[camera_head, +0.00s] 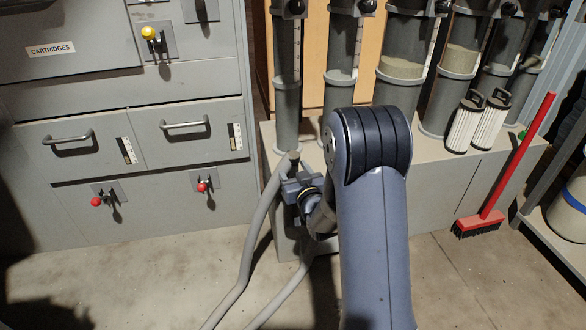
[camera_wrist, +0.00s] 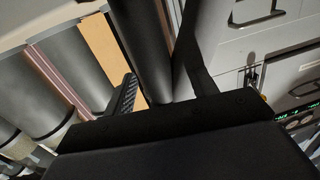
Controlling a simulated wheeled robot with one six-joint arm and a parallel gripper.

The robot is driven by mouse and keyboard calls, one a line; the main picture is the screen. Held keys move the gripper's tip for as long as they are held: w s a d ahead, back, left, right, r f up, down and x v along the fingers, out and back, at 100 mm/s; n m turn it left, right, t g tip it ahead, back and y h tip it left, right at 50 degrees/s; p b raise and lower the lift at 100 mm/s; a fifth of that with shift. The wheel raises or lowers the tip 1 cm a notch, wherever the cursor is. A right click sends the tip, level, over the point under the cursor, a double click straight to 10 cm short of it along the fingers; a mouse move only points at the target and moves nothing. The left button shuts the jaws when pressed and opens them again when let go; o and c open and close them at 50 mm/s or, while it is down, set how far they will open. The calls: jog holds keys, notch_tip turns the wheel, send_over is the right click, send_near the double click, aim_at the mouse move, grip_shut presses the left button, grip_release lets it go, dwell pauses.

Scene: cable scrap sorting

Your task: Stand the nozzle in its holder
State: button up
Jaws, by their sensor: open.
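A grey hose (camera_head: 262,212) rises from the floor to a dark upper end, apparently the nozzle (camera_head: 293,156), in front of the left clear tube. My gripper (camera_head: 298,187) is open beside this end, low in front of the grey ledge. In the wrist view a dark round tube, apparently the nozzle (camera_wrist: 146,45), stands close beyond my gripper (camera_wrist: 155,98), next to a ridged finger pad. I cannot tell whether the finger touches it. I cannot make out the holder; my arm and gripper cover part of that area.
Several clear tubes (camera_head: 400,70) with grey fill stand along the ledge (camera_head: 440,185). Two white filters (camera_head: 463,128) and a red broom (camera_head: 505,180) are at right. Grey drawers (camera_head: 75,145) with red and yellow knobs fill the left. The floor (camera_head: 160,285) is clear at left front.

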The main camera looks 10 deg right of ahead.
jog(key=s+d+p, duration=0.1)
jog(key=s+p, duration=0.1)
jog(key=s, duration=0.8)
jog(key=shift+d, duration=0.15)
jog(key=w, duration=0.3)
jog(key=w+a+b, duration=0.1)
jog(key=w, duration=0.3)
jog(key=w+b, duration=0.1)
jog(key=w, duration=0.2)
jog(key=shift+w+a, duration=0.2)
jog(key=shift+w+r, duration=0.2)
jog(key=shift+r, duration=0.5)
jog(key=shift+f, duration=0.1)
